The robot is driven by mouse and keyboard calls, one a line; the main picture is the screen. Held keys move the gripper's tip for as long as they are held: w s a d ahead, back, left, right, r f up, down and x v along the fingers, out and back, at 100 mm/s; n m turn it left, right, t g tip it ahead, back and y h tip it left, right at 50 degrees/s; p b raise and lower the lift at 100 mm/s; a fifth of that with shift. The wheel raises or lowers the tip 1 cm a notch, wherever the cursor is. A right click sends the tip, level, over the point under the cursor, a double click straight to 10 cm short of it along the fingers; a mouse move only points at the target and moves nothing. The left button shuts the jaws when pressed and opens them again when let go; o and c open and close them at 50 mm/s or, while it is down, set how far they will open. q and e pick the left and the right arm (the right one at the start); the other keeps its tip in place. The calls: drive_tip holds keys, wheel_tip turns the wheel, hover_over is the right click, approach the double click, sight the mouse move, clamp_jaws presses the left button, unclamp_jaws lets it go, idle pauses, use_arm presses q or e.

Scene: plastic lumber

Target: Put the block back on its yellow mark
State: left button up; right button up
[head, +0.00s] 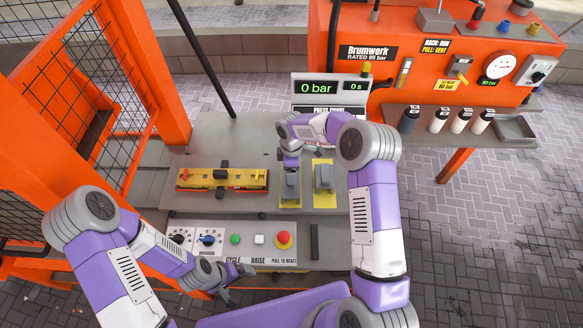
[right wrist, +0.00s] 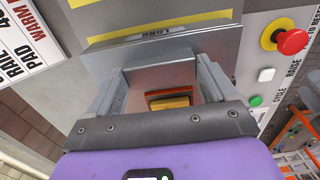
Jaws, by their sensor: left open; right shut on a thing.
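My right gripper (head: 291,165) is shut on a grey metal block (head: 291,187), which is over the left one of two yellow marks (head: 283,203) on the grey bench. The right wrist view shows the block (right wrist: 150,62), marked LONG, between the two fingers (right wrist: 165,90), with yellow edging beyond it. I cannot tell whether the block touches the bench. My left gripper (head: 236,284) is open and empty near the front edge of the control panel.
A yellow and red fixture (head: 222,179) lies left of the marks. The front panel has knobs, buttons and a red mushroom button (head: 284,240), also in the right wrist view (right wrist: 291,41). A display (head: 330,90) reading 0 bar stands behind. An orange frame (head: 160,75) rises at left.

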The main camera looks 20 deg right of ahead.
drive_tip(key=shift+f+b, duration=0.35)
drive_tip(key=shift+b, duration=0.1)
idle(0.4)
drive_tip(key=o, duration=1.4)
drive_tip(key=shift+r+p, duration=2.15)
drive_tip(key=shift+r, duration=1.4)
drive_tip(key=shift+f, duration=0.1)
